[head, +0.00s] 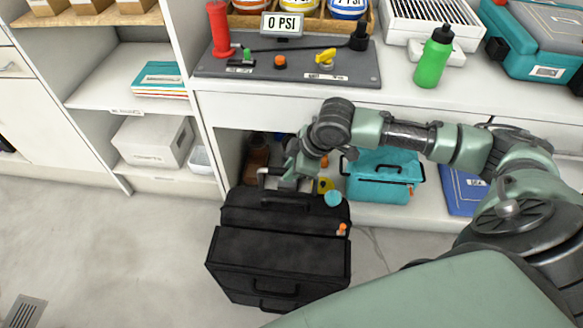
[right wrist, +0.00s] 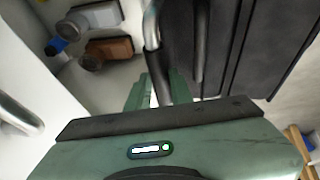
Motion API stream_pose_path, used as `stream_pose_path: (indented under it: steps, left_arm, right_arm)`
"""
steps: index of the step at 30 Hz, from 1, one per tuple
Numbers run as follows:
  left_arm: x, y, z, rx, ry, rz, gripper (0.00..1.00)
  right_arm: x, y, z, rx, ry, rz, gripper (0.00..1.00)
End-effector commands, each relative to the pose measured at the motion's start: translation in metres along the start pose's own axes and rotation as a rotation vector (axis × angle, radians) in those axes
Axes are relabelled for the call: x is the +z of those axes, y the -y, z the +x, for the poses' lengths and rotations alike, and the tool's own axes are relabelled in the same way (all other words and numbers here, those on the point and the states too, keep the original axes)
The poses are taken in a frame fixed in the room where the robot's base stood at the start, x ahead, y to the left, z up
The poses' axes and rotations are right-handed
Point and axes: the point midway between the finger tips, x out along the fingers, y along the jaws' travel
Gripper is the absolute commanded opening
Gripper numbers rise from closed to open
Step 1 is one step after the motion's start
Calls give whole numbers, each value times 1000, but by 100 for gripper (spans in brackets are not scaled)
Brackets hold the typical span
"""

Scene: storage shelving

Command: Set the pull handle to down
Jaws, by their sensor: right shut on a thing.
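The black wheeled case (head: 280,255) stands on the floor in front of the shelving, in the middle of the head view. Its pull handle (head: 263,178) shows at the back edge of the case's top, a short way above it, partly hidden by my gripper. In the right wrist view a metal bar of the pull handle (right wrist: 152,35) runs down to my fingers beside the black case (right wrist: 235,40). My right gripper (head: 291,178) is shut on the pull handle, above the case. My left gripper is not in view.
The white counter (head: 400,100) is just behind and above my right arm. Below it are a teal toolbox (head: 380,185) and a blue binder (head: 462,192). Shelving (head: 120,95) stands at the left. The floor (head: 110,250) left of the case is clear.

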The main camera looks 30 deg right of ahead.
Motion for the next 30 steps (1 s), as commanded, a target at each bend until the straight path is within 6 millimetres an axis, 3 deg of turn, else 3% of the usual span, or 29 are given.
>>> stream_pose_path:
  steps: [10, 19, 27, 28, 30]
  left_arm:
    - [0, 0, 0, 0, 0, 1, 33]
    - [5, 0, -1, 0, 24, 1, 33]
    - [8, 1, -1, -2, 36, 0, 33]
    - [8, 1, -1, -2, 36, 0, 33]
    - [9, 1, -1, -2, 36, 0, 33]
  right_arm:
    - [1, 0, 2, 0, 2, 1, 0]
    - [18, 9, 40, -2, 4, 2, 0]
    - [20, 10, 42, -2, 6, 1, 0]
    - [20, 10, 43, -2, 6, 1, 27]
    - [20, 10, 42, -2, 6, 1, 43]
